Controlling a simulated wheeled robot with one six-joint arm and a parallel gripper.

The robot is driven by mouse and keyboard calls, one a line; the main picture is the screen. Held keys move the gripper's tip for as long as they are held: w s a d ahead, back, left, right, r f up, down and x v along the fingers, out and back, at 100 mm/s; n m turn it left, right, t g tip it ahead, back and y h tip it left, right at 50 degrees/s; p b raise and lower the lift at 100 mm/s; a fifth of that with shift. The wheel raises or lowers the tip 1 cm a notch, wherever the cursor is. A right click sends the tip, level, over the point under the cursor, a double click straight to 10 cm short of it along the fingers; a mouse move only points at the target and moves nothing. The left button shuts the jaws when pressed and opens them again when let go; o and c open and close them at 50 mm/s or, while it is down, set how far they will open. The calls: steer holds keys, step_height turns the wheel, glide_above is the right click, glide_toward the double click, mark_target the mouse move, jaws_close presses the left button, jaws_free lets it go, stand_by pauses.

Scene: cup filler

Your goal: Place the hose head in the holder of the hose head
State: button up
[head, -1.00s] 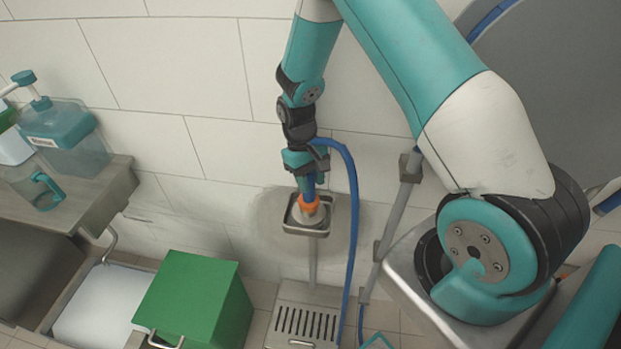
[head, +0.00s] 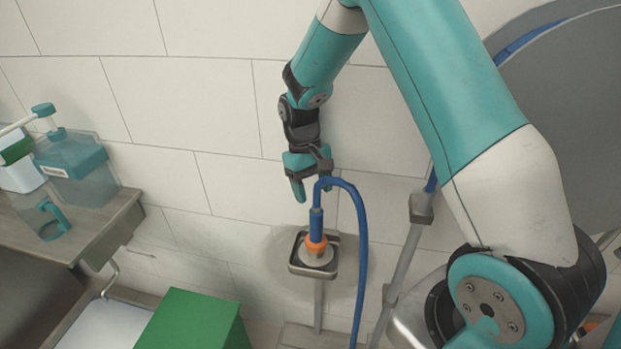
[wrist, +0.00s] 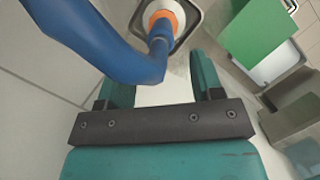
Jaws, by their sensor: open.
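The hose head is a blue grip (head: 316,224) with an orange collar (head: 316,245) and a blue hose (head: 359,235) curving from its top. It stands upright in the holder, a small metal square tray (head: 296,262) on the wall, with its pale tip inside. In the wrist view the orange collar (wrist: 164,18) sits over the holder, and the blue hose (wrist: 100,48) crosses in front. My gripper (head: 313,194) is open above the hose head, its teal fingers apart.
A green box (head: 190,325) stands below left. A metal shelf (head: 85,230) at left carries a teal-topped dispenser bottle (head: 72,170) and a clear jug (head: 42,212). A grey pipe (head: 405,265) and a large grey disc (head: 570,110) are at right. The tiled wall left of my gripper is bare.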

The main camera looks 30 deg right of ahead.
steer(key=s+a+r+n+t, duration=0.2)
steer(key=s+a+r, duration=0.2)
steer(key=a+r, duration=0.5)
steer(key=s+a+r+n+y, duration=0.2)
steer(key=s+a+r, duration=0.2)
steer(key=s, duration=0.5)
steer(key=s+a+r+n+t+y, duration=0.1)
steer(key=s+a+r+n+y, duration=0.1)
steer(key=s+r, duration=0.3)
steer(key=s+a+n, duration=0.1)
steer(key=s, duration=0.3)
steer(key=shift+s+a+r, duration=0.2)
steer(key=shift+s+a, duration=0.05)
steer(key=shift+a, duration=0.15)
